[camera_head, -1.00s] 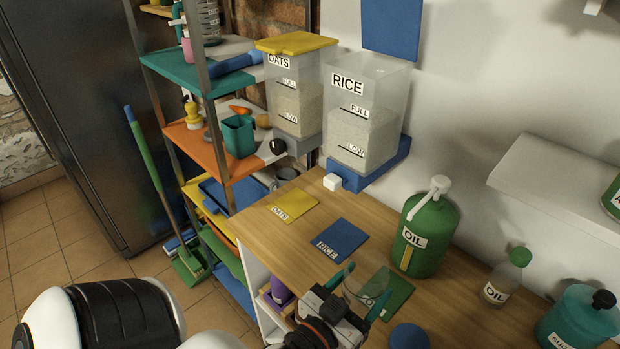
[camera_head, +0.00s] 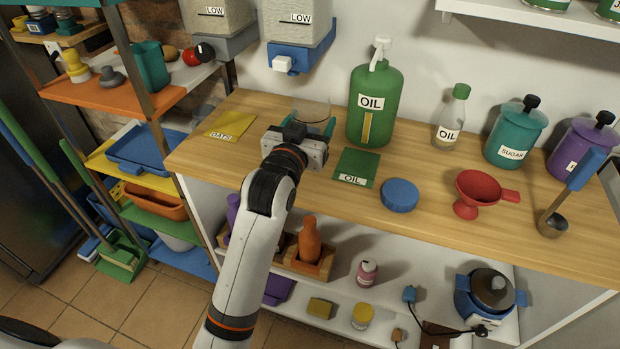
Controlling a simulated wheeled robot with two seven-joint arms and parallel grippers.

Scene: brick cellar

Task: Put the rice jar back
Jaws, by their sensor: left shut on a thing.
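A clear, see-through jar (camera_head: 312,108) stands out behind my left gripper (camera_head: 311,122) in the head view. The gripper is shut on it with teal fingers. I take it for the rice jar; no label shows on it. It is over the worktop below the rice dispenser (camera_head: 299,28), between the yellow OATS mat (camera_head: 231,124) and the green OIL mat (camera_head: 356,167). The gripper hides the jar's lower part and the blue RICE mat, so I cannot tell whether the jar touches the surface. A round blue lid (camera_head: 399,195) lies right of the OIL mat. My right gripper is not in view.
A green OIL pump bottle (camera_head: 375,105) stands close to the jar's right. A small oil bottle (camera_head: 451,117), SUGAR jar (camera_head: 515,135), purple jar (camera_head: 583,150), red funnel (camera_head: 481,193) and scoop (camera_head: 570,198) are farther right. The dispenser's white tap (camera_head: 284,65) hangs above.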

